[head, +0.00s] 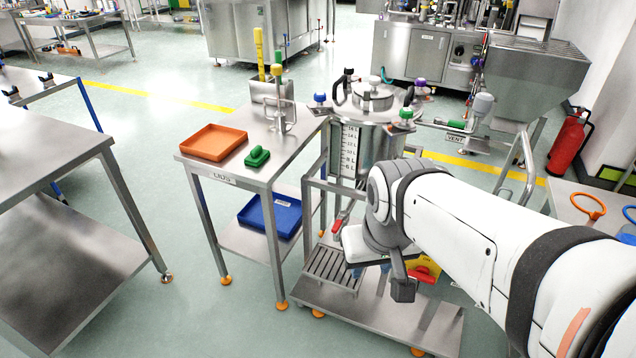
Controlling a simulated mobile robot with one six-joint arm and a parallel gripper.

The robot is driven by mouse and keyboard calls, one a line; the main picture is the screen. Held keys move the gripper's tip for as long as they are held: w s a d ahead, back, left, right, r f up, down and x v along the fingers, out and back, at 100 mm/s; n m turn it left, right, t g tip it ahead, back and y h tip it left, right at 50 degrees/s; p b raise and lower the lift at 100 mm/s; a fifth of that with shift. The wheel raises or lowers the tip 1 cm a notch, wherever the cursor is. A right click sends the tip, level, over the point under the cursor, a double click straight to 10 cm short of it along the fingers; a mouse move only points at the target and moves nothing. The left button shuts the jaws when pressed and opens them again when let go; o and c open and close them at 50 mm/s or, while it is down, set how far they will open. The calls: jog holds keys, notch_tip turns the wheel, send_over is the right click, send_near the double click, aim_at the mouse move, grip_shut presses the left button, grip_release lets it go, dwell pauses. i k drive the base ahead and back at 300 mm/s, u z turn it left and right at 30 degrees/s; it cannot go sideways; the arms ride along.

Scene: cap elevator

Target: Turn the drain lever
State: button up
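A steel vessel (366,140) with a litre scale on its side stands on a wheeled frame in the middle of the head view. A small red lever (337,226) shows low on the vessel's front, left of my wrist; it looks like the drain lever. A second red handle (424,274) sits on a yellow plate (428,265) to the right of my wrist. My arm comes in from the lower right and hides the vessel's lower right part. My gripper (371,270) is low in front of the frame, mostly hidden by my wrist. Its fingers are too small to read.
A slatted grate (333,267) lies below the red lever, above the cart's lower shelf (375,305). A side table (290,150) with an orange tray (214,142) and green block (257,156) stands close on the left. A fire extinguisher (568,142) stands right.

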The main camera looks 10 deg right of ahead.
aim_at(343, 215)
jog(key=u, duration=0.3)
jog(key=k, duration=0.15)
jog(key=z, duration=0.55)
jog(key=i, duration=1.05)
jog(key=z, duration=0.1)
